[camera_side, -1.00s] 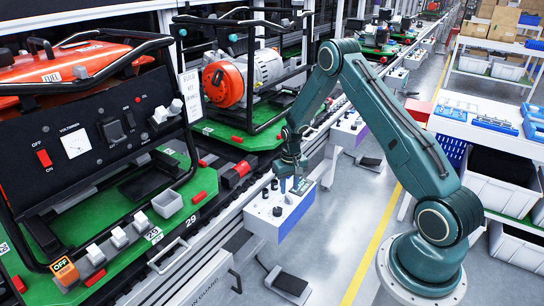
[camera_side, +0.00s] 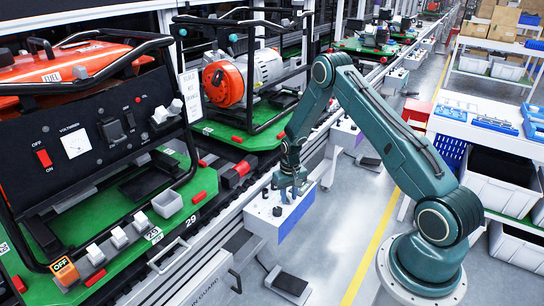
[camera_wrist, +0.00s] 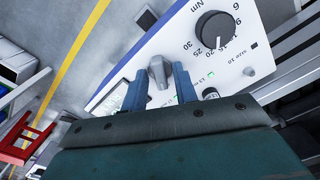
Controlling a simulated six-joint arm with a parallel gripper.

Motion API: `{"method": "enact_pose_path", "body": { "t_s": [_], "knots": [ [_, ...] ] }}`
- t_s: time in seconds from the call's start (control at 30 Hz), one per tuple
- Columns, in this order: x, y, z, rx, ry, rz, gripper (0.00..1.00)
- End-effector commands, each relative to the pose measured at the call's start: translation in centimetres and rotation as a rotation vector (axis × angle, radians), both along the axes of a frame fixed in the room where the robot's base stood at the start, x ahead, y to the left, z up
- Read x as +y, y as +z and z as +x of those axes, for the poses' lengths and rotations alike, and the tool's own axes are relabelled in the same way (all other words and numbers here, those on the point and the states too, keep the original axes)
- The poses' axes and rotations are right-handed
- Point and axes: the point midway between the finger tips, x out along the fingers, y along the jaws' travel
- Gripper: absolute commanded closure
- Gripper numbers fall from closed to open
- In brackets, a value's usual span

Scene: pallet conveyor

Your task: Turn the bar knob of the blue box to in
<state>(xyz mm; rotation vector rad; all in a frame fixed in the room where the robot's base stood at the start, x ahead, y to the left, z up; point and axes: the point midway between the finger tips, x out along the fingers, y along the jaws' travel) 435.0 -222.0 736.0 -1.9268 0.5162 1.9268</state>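The blue box (camera_side: 297,215) has a white top and a blue-violet front side, and stands beside the conveyor in the side view. Its white panel (camera_wrist: 235,62) also shows in the wrist view. The grey bar knob (camera_wrist: 159,68) stands on this panel, its bar running roughly up and down in the picture. My gripper (camera_wrist: 160,80) has its two blue fingers on either side of the bar knob. I cannot tell whether they press on it. In the side view my gripper (camera_side: 291,185) is low over the box's far end and hides the knob.
A black round dial (camera_wrist: 215,29) with a printed Nm scale sits beside the bar knob. A green light (camera_wrist: 211,74) is lit on the panel. Dark knobs (camera_side: 277,211) stand at the near end of the box top. The conveyor with generators on green pallets (camera_side: 230,134) runs along the left.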

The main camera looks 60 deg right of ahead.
Motion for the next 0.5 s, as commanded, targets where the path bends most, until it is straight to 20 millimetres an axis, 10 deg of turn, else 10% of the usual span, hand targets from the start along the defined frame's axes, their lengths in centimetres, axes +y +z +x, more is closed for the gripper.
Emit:
{"method": "enact_pose_path", "body": {
  "t_s": [0.5],
  "knots": [
    [-0.03,0.06,0.02,0.000,0.124,0.000,0.94]
  ]
}}
